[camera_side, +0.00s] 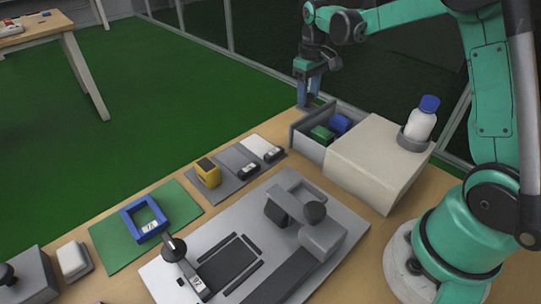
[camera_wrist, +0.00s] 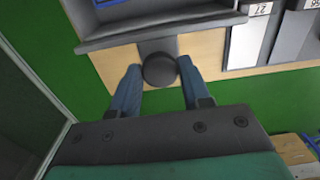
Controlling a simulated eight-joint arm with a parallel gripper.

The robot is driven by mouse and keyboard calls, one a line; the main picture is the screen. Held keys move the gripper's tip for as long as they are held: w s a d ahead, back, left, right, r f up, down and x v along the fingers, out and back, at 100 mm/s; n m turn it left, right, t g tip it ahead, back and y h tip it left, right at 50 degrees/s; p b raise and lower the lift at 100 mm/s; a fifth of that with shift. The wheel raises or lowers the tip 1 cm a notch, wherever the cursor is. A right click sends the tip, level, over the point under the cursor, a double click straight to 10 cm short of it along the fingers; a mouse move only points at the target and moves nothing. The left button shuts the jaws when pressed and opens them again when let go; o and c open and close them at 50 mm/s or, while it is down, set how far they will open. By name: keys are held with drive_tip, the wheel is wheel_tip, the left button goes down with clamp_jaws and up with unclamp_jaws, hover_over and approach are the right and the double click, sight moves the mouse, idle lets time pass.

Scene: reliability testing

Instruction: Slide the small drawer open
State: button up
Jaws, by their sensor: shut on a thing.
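The small grey drawer (camera_side: 308,148) stands pulled out from the off-white cabinet (camera_side: 365,160). A green block (camera_side: 322,134) and a blue block (camera_side: 341,123) lie inside it. In the wrist view the drawer's front (camera_wrist: 200,28) crosses the top, with a dark round knob (camera_wrist: 159,70) sticking out from it. My gripper (camera_side: 309,104) is at the drawer's outer end, pointing down. In the wrist view my gripper's blue fingers (camera_wrist: 159,74) are on both sides of the knob, shut on it. The side view does not show the knob clearly.
A white bottle with a blue cap (camera_side: 424,117) stands in a holder on the cabinet. Left of the drawer are a grey mat with small devices (camera_side: 239,166), a green mat (camera_side: 110,236) with a blue frame (camera_side: 144,219), and a grey test fixture (camera_side: 333,216). The table edge is close to my gripper.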

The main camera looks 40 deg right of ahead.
drive_tip(key=shift+w, duration=0.85)
drive_tip(key=o, duration=0.7)
drive_tip(key=shift+r, duration=2.55)
